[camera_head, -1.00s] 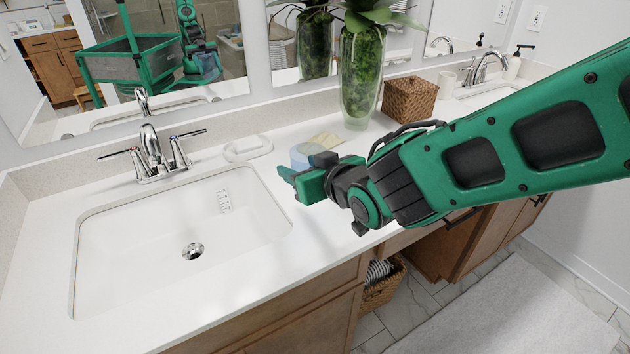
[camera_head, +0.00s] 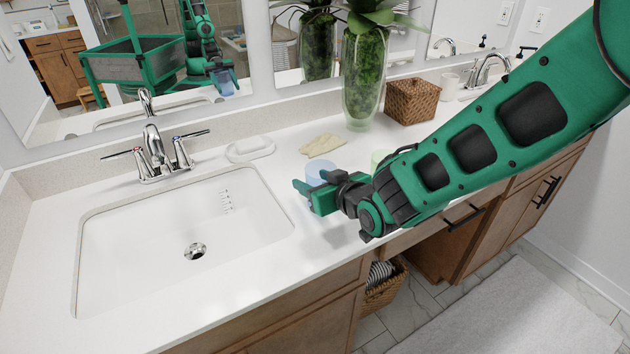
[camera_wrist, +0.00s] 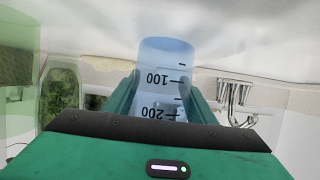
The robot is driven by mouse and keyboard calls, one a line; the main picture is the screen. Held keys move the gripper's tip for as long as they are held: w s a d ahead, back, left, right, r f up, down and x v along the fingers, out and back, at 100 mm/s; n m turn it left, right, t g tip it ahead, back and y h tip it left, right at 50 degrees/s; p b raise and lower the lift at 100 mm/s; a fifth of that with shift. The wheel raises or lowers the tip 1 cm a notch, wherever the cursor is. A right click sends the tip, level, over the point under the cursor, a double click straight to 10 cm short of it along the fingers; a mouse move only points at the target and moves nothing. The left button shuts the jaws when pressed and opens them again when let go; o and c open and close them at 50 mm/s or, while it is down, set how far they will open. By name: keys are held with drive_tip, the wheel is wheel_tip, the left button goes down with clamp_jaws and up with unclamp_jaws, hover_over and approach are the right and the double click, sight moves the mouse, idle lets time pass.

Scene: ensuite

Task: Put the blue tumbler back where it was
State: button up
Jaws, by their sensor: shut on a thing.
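The blue tumbler (camera_head: 316,172) is a clear blue cup, held between the fingers of my gripper (camera_head: 316,192) over the counter, right of the left sink. In the wrist view the tumbler (camera_wrist: 165,75) shows dark measuring marks, 100 and 200, upside down in the picture. The gripper (camera_wrist: 163,100) is shut on it, with one finger on each side.
A tan cloth (camera_head: 322,145) lies behind the tumbler, and a soap dish (camera_head: 250,149) is left of it. A pale green cup (camera_head: 379,158) stands partly behind my arm. A glass vase (camera_head: 362,85) and a wicker basket (camera_head: 411,101) stand further back. The left sink (camera_head: 180,245) lies open.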

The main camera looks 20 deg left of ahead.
drive_tip(key=o, duration=1.1)
drive_tip(key=shift+o, duration=0.2)
drive_tip(key=shift+d+r, duration=0.1)
drive_tip(key=v, duration=1.1)
drive_tip(key=shift+s+d+r, duration=0.1)
drive_tip(key=shift+s+d, duration=0.15)
drive_tip(key=shift+d, duration=0.05)
